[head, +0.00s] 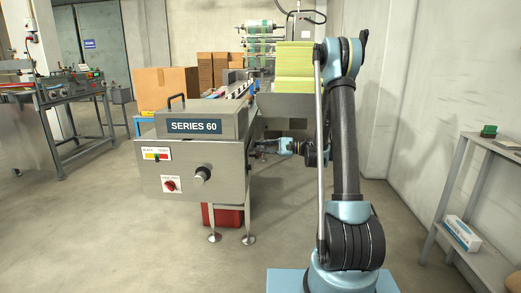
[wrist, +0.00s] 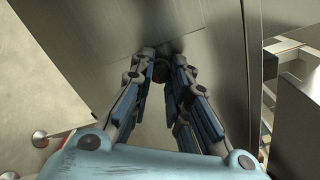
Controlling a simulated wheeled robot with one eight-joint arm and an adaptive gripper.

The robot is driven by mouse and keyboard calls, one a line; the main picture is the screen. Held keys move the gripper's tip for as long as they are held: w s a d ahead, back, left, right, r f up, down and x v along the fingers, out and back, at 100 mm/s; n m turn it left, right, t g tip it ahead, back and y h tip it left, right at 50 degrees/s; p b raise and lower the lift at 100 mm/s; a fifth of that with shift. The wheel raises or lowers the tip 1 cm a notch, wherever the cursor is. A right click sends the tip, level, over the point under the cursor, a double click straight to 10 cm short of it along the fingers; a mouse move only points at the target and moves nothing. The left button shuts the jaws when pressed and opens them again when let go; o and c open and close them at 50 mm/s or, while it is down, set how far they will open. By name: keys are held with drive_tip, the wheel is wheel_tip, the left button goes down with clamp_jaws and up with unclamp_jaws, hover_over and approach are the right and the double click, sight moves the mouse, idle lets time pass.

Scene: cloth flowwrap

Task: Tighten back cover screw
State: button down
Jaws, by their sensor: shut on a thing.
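The back cover screw (wrist: 160,73) is a small dark round knob on the grey metal panel (wrist: 205,55) in the wrist view, mostly hidden between the fingertips. My gripper (wrist: 160,62) is shut on it, with blue-grey fingers on both sides and the tips close to the panel. In the head view my gripper (head: 262,147) reaches in from the right to the side of the SERIES 60 machine (head: 200,158). The screw cannot be made out in that view.
A red box (head: 224,216) sits on the floor under the machine, beside its legs. A grey shelf (head: 470,205) with a small white box (head: 461,233) stands at the right. Cardboard boxes (head: 166,85) stand behind. The floor at front left is clear.

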drive_tip(key=shift+f+m, duration=0.1)
drive_tip(key=shift+m, duration=0.3)
drive_tip(key=shift+s, duration=0.1)
drive_tip(key=c, duration=1.5)
unclamp_jaws()
drive_tip(key=d, duration=1.2)
drive_tip(key=shift+s, duration=0.1)
